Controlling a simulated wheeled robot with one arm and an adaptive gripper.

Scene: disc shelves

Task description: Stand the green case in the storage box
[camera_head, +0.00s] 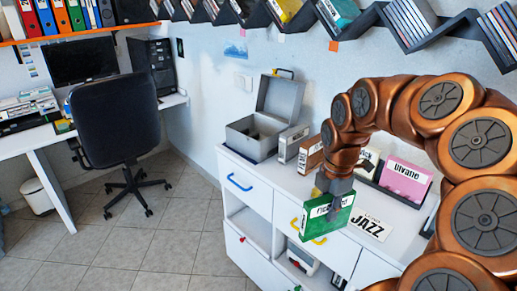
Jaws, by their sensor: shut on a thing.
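My gripper (335,195) is shut on the green case (318,232), which has a white label with partly covered lettering. The case hangs upright below the gripper, at the front edge of the white cabinet top. A grey box (250,146) with its lid raised stands at the back left of the cabinet, apart from the case. A dark open box (405,197) stands to the right of the gripper, holding a pink "Ulvane" case (405,180) and a white-labelled case. I cannot tell which of the two is the storage box. My arm hides part of the dark box.
A white "JAZZ" card (370,228) lies on the cabinet top right of the green case. A grey case (292,143) and a brown case (311,154) stand beside the grey box. Zigzag shelves (372,20) with discs hang above. A black chair (115,105) stands left.

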